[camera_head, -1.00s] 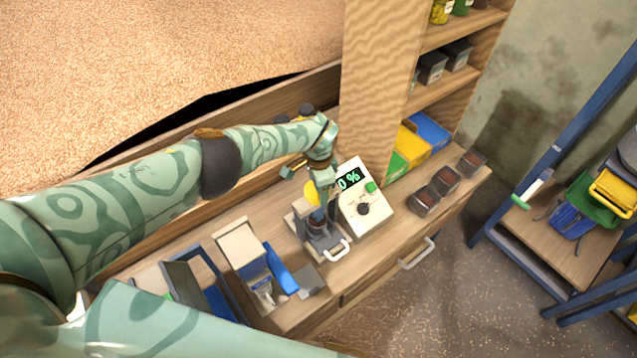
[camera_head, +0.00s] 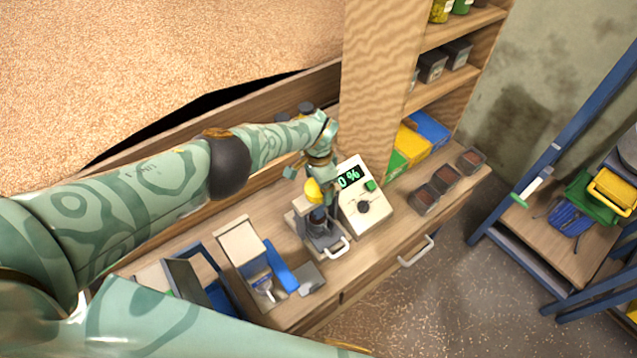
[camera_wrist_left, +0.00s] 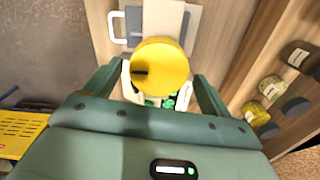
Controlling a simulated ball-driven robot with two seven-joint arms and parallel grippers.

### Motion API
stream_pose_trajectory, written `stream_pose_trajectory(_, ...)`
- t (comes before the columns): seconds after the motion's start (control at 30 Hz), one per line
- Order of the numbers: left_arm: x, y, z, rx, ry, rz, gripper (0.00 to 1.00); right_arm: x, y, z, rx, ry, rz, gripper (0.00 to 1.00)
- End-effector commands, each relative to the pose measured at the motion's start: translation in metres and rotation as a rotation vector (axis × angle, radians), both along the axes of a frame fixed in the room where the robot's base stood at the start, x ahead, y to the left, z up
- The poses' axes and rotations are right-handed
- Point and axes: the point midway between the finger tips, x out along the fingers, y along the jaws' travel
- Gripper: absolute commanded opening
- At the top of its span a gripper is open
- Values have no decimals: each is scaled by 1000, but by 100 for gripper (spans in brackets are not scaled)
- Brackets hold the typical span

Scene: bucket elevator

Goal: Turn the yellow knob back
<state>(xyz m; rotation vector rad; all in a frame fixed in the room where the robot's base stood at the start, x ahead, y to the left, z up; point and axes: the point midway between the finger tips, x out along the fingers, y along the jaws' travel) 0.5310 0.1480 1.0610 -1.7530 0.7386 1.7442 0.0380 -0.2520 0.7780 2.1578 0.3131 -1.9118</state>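The yellow knob (camera_head: 313,191) tops a small grey device with a white handle (camera_head: 338,247) on the wooden bench. In the left wrist view, the knob (camera_wrist_left: 160,66) shows as a round yellow disc with a dark slot on its left side. My left gripper (camera_head: 309,174) is right above the knob in the head view. In the wrist view, the fingers of my left gripper (camera_wrist_left: 158,92) stand apart, one on either side of the knob's near edge. I see no clear grip on it; contact cannot be told. My right gripper is not in view.
A control box (camera_head: 365,212) beside the device has a display reading "0 %", a green button and a black dial. Dark containers (camera_head: 446,179) stand to its right. A blue tray (camera_head: 282,271) and a brush are at left. A wooden post (camera_head: 375,90) rises behind.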

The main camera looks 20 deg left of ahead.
Motion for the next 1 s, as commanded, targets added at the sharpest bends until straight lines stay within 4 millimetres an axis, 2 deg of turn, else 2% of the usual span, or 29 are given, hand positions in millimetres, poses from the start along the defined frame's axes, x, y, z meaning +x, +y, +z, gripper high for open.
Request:
stream_pose_trajectory(0.23,-2,-1,0,-1,4,-2,83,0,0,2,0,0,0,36)
stream_pose_trajectory(0.37,-1,0,15,0,3,-3,83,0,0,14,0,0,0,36)
stream_pose_trajectory(0.47,-1,0,36,-1,2,-3,83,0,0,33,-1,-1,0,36)
stream_pose_trajectory(0.67,0,1,94,1,1,-5,83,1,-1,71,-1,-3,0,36)
stream_pose_trajectory(0.8,0,1,124,-1,1,-4,83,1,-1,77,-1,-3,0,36)
stream_pose_trajectory(1.0,0,0,153,1,1,-1,83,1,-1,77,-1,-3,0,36)
